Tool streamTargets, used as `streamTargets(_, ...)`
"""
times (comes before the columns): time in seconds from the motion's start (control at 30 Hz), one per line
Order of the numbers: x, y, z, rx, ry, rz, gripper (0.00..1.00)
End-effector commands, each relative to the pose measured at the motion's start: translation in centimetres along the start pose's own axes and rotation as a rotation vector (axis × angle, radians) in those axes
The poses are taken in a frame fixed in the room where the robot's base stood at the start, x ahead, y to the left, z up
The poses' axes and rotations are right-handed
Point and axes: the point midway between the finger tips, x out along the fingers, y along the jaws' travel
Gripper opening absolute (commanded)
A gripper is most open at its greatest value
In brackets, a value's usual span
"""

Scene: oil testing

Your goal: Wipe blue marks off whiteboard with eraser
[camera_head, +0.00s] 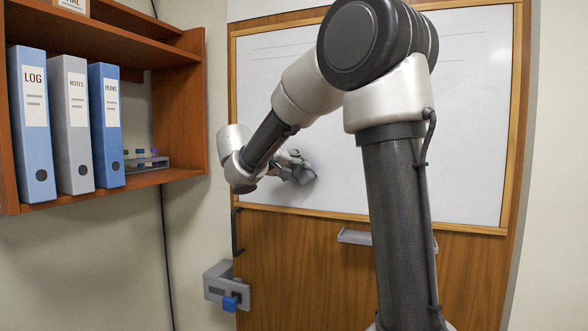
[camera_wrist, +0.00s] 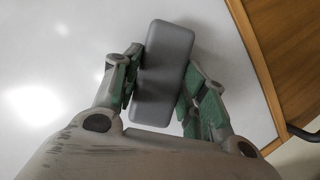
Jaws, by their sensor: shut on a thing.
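The whiteboard (camera_head: 445,130) has a wooden frame and hangs on a wooden door. Its visible part shows faint thin grey lines near the top and no blue marks that I can make out; my arm covers part of it. My gripper (camera_head: 297,170) is at the lower left of the board. It is shut on a grey block-shaped eraser (camera_wrist: 167,72), with a green-padded finger on each side. In the head view the eraser (camera_head: 304,175) appears at or very close to the board surface; I cannot tell whether it touches. The board also fills most of the wrist view (camera_wrist: 50,60).
A wooden shelf (camera_head: 190,110) at the left holds several binders (camera_head: 75,120) and a small rack of vials (camera_head: 147,163). A grey tray (camera_head: 354,237) sits below the board. A grey lock box with a blue part (camera_head: 226,287) and a dark handle (camera_head: 236,232) are at the door's left edge.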

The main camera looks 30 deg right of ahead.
Motion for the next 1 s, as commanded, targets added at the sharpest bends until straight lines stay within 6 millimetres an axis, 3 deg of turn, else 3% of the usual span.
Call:
streamTargets(0.53,0.8,0.2,-0.2,0.000,0.001,0.001,0.20)
streamTargets(1.0,1.5,3.1,2.2,0.001,0.001,0.001,0.20)
